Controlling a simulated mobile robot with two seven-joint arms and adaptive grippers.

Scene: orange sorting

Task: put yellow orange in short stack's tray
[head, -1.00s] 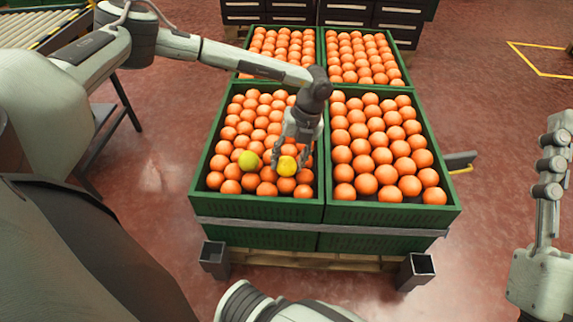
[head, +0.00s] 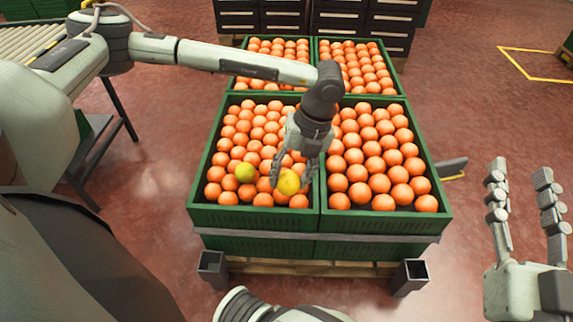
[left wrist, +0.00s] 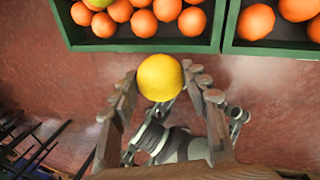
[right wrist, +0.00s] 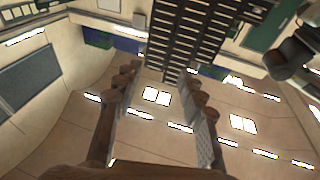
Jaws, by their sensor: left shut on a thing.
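The yellow orange (head: 289,182) is between the fingers of my left gripper (head: 292,170), which is shut on it above the front edge of the front left green crate (head: 255,215). In the left wrist view, the yellow orange (left wrist: 160,77) sits between the fingertips, with the crate wall behind it and red floor below. A yellow-green orange (head: 245,172) lies among the orange ones in the front left crate. My right gripper (head: 522,190) is open and empty at the right, away from the crates; its spread fingers also show in the right wrist view (right wrist: 158,88).
The front right green crate (head: 385,222) and two crates behind hold many oranges. They stand on a wooden pallet (head: 310,267) with grey metal corner posts (head: 410,275). Dark drawer-like stacks (head: 335,18) stand behind. A roller conveyor (head: 30,40) is at left. Red floor lies open at right.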

